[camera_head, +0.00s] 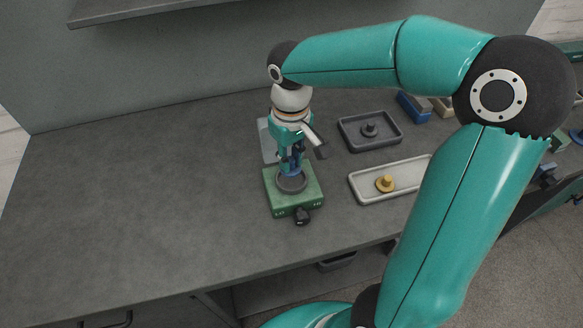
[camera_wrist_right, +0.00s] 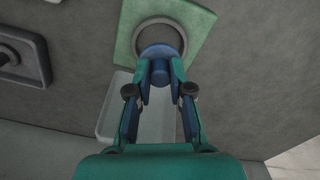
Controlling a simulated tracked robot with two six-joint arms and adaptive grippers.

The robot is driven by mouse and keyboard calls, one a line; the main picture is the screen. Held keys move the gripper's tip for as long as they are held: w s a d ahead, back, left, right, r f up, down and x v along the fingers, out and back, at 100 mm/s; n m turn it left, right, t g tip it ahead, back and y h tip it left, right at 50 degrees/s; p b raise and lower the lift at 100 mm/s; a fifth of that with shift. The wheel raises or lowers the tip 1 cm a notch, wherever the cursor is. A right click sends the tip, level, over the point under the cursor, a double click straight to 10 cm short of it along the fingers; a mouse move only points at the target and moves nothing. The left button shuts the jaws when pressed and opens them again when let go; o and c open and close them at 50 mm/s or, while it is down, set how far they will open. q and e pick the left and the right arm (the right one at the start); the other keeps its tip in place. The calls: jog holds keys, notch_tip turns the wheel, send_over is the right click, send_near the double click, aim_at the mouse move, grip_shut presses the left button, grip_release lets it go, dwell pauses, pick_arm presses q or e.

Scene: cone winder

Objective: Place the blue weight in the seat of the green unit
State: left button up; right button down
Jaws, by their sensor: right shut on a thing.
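In the right wrist view, the blue weight (camera_wrist_right: 160,50) is between the fingertips (camera_wrist_right: 160,74), overlapping the near part of the seat ring (camera_wrist_right: 159,21). The green unit (camera_wrist_right: 200,22) surrounds the ring. Whether the weight touches the seat cannot be told. My left gripper is not in view.
A dark tray (camera_head: 350,140) with a dark weight (camera_head: 369,130) and a pale tray (camera_head: 411,182) with a brass weight (camera_head: 385,184) lie to the right. Blue and tan blocks (camera_head: 414,106) are farther right. The bench's left side is clear.

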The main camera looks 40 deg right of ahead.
aim_at(292, 168)
jog(key=shift+f, duration=2.05)
jog(key=shift+s+f, duration=0.1)
jog(key=c, duration=1.1)
grip_release()
jog(key=shift+o, duration=0.2)
notch_tip(292, 168, up, 12)
jog(key=shift+r, duration=0.15)
